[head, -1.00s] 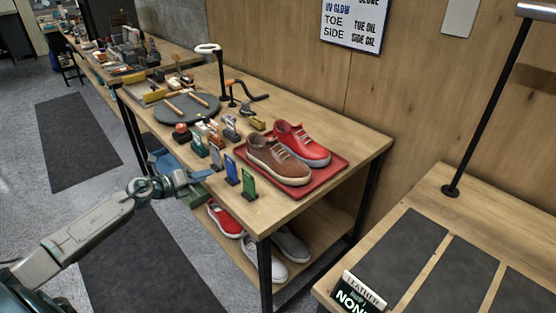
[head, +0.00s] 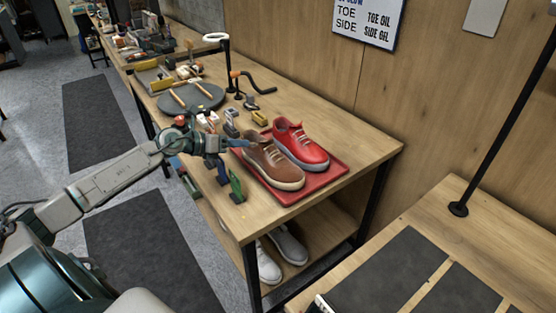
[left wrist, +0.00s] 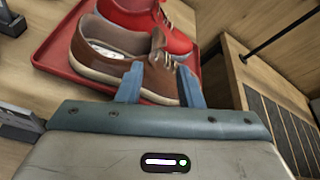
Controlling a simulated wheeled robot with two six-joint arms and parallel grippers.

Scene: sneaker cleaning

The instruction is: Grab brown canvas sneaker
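The brown canvas sneaker (head: 272,165) sits upright on a red tray (head: 330,179) at the table's near end, beside a red sneaker (head: 303,148). My left gripper (head: 237,144) reaches in from the left, close to the brown sneaker's heel end. In the left wrist view the two blue fingers (left wrist: 160,86) are spread apart, with the brown sneaker (left wrist: 95,48) just beyond and partly behind their tips. Whether they touch it I cannot tell. The red sneaker (left wrist: 140,15) lies behind it there. My right gripper is not in view.
A round dark board (head: 192,97) and a hooked tool (head: 258,82) lie farther back. A second table with dark mats (head: 390,265) is at right.

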